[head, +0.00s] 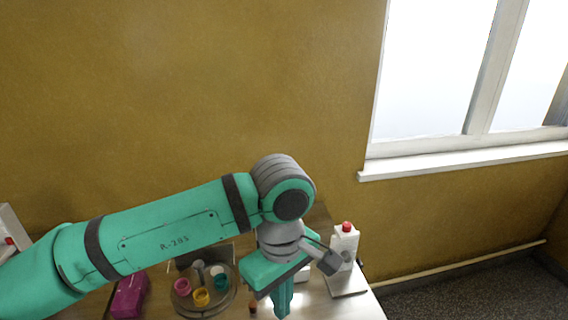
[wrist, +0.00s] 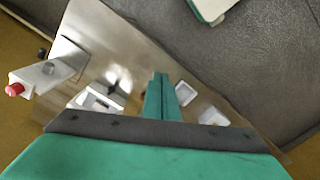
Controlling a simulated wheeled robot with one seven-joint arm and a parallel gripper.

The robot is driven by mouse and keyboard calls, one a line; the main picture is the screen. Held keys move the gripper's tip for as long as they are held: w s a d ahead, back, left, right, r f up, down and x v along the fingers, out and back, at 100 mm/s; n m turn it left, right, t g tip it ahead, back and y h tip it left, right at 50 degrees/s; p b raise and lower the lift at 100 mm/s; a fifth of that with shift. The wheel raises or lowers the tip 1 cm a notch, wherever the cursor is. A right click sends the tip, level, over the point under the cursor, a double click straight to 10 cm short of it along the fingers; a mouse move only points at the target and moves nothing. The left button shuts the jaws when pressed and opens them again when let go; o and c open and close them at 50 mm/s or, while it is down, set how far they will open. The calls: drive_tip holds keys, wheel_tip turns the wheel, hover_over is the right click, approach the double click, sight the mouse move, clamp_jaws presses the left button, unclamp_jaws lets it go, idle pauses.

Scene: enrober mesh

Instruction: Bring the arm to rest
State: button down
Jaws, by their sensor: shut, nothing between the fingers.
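My arm is teal with dark grey joints and stretches across the head view from the lower left. My gripper (head: 283,300) hangs at its end, pointing down over the table (head: 345,307). In the wrist view my gripper (wrist: 161,85) shows two teal fingers pressed together, shut with nothing between them. The shiny table top (wrist: 140,62) lies below the fingers. The gripper appears apart from the objects on the table.
A round tray (head: 184,303) with small coloured jars and a magenta object (head: 129,295) lie to the left. A window (head: 450,80) is at upper right.

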drive_tip(key=w+d+r+m+t+h, duration=0.25)
drive_tip(key=w+d+t+h, duration=0.2)
drive_tip(key=d+h, duration=0.55)
drive_tip(key=w+d+r+m+t+h, duration=0.2)
drive_tip(key=w+d+r+t+h, duration=0.4)
drive_tip(key=d, duration=0.7)
drive_tip(key=s+a+f+n+t+y, duration=0.2)
drive_tip(key=a+f+y, duration=0.2)
drive_tip(key=f, duration=0.4)
drive_tip(key=s+a+f+n+t+y, duration=0.3)
drive_tip(key=a+f+y, duration=0.1)
drive_tip(key=f, duration=0.5)
drive_tip(key=s+a+f+n+t+y, duration=0.2)
drive_tip(key=a+f+t+y, duration=0.1)
drive_tip(key=f, duration=0.6)
drive_tip(key=shift+s+a+n+y, duration=0.3)
drive_tip(key=shift+a+y, duration=0.4)
drive_tip(key=shift+a, duration=0.3)
drive_tip(key=s+a+f+m+g+y, duration=0.1)
drive_tip(key=s+a+f+m, duration=0.2)
drive_tip(key=s, duration=0.6)
drive_tip(key=s+a+f+m+g+y, duration=0.1)
drive_tip(key=s+a+f+m, duration=0.2)
drive_tip(key=s, duration=0.6)
drive_tip(key=s+a+f+m+g+y, duration=0.1)
drive_tip(key=s+a+f+m, duration=0.2)
drive_tip(key=s, duration=0.6)
drive_tip(key=shift+s+a+f+m+y, duration=0.35)
drive_tip(key=shift+f+m, duration=0.2)
drive_tip(key=shift+m, duration=0.7)
